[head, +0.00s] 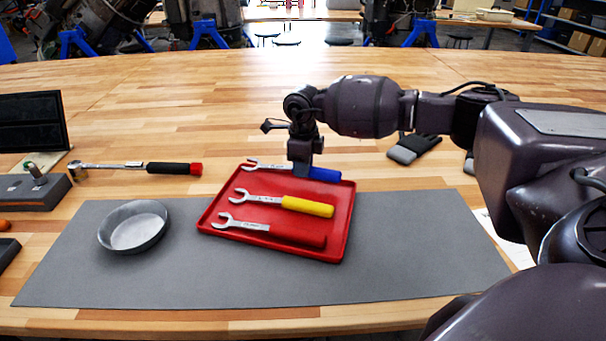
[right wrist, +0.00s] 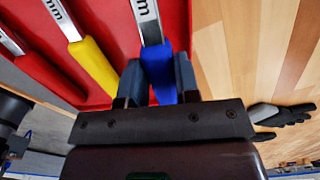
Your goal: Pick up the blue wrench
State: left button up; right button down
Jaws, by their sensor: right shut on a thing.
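The blue wrench (head: 325,174) lies along the far edge of the red tray (head: 346,215), its open jaw to the left and its blue handle to the right. My right gripper (head: 301,168) reaches down over it and covers the middle of the wrench. In the right wrist view the two fingers (right wrist: 158,80) stand on either side of the blue handle (right wrist: 159,70), shut on it near the steel shank. The wrench appears to be still at tray level. My left gripper is not in view.
A yellow-handled wrench (head: 307,206) and a red-handled wrench (head: 297,235) lie nearer in the tray. A grey dish (head: 134,228) stands left on the grey mat (head: 200,283). A ratchet (head: 172,168) lies behind it. Gloves (head: 413,148) lie beyond the tray.

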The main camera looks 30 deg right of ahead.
notch_tip(320, 180, up, 17)
jog(key=shift+f, duration=0.2)
jog(key=c, duration=1.5)
grip_release()
grip_shut()
